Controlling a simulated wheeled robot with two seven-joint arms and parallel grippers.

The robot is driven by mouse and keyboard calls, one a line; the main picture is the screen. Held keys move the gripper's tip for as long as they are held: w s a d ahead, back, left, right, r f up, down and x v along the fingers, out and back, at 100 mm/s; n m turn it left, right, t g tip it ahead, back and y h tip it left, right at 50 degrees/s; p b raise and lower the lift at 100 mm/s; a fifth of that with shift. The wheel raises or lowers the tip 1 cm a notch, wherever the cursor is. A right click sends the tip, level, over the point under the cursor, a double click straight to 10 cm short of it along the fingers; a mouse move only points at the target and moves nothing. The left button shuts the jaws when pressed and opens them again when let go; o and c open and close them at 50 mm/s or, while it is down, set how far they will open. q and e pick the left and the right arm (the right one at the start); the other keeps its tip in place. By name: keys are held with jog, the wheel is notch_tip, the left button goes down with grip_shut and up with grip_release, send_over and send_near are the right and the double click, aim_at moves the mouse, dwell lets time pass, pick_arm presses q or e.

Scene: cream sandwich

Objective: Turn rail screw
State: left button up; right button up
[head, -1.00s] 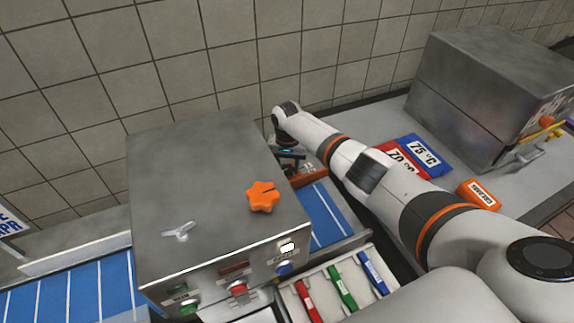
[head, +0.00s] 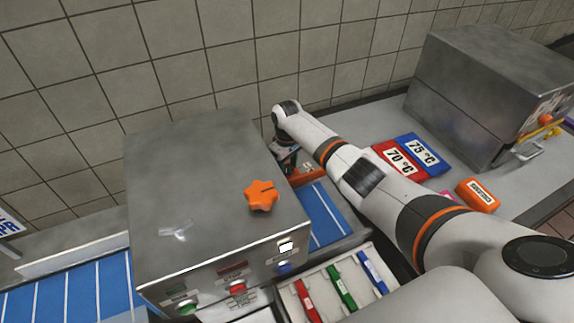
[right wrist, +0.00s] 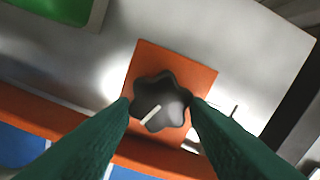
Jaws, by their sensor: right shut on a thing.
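The rail screw has a black star-shaped knob (right wrist: 160,101) with a white pointer line, on a square orange plate (right wrist: 147,62). In the right wrist view its pointer slants to the lower left. My right gripper (right wrist: 159,104) is shut on the knob, with one dark green finger at each side. In the head view my right gripper (head: 286,155) is small and low behind the metal box, over the orange rail part (head: 308,177). The knob itself cannot be made out there. My left gripper is not in view.
The metal box (head: 200,170) stands left of my right gripper, with an orange star knob (head: 262,196) on top. A blue conveyor (head: 328,217) runs beneath. Red and blue temperature signs (head: 422,149) lie right of my arm. A tray of colored markers (head: 340,286) is in front.

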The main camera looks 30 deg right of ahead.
aim_at(288, 168)
jog(key=n, duration=0.5)
jog(key=shift+w+d+n+b, duration=0.1)
jog(key=shift+n+b, duration=0.2)
jog(key=shift+b, duration=0.1)
jog(key=n+b, duration=0.1)
jog(key=n, duration=0.4)
jog(key=shift+w+d, duration=0.1)
jog(key=shift+r+n, duration=0.1)
jog(key=shift+n, duration=0.2)
jog(key=o, duration=1)
jog(key=shift+c, duration=0.2)
notch_tip(288, 168, up, 12)
jog(key=b, duration=0.2)
